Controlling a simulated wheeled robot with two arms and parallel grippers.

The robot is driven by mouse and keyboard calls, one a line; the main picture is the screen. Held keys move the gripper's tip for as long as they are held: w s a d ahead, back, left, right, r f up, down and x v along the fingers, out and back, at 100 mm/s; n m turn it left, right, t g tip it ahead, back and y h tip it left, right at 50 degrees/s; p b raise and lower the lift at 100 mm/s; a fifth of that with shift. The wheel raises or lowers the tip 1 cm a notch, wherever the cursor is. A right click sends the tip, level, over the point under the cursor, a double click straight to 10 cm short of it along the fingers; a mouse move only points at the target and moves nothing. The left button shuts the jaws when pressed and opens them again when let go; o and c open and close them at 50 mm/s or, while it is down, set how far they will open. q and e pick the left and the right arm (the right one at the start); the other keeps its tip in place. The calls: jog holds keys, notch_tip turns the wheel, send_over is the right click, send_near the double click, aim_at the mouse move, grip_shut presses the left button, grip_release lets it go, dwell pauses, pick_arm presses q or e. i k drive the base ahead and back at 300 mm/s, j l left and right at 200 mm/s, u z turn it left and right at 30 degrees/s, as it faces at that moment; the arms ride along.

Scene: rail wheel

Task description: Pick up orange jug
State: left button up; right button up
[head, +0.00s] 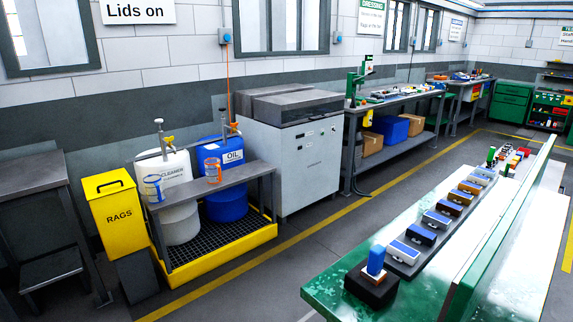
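The orange jug (213,170) is a small see-through measuring jug with an orange tint. It stands upright on the grey shelf (240,176) in front of the blue oil drum (232,147). A similar blue jug (153,188) stands to its left on the same shelf, in front of the white cleaner drum (176,172). Neither of my grippers shows in the head view.
A yellow rags bin (112,207) stands left of the shelf, and a grey parts-washing cabinet (290,165) stands right of it. A yellow spill tray (215,262) lies below. A green bench (335,283) fills the lower right. Open floor lies between.

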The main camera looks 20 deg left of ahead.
aim_at(214, 177)
jog(key=i+j, duration=0.2)
jog(key=j, duration=0.25)
jog(key=i+j+u, duration=0.1)
jog(key=j, duration=0.35)
jog(key=i+j, duration=0.35)
jog(key=i+j+u, duration=0.1)
jog(key=j, duration=0.4)
jog(key=i+j, duration=0.35)
jog(key=j+u, duration=0.05)
jog(key=j, duration=0.05)
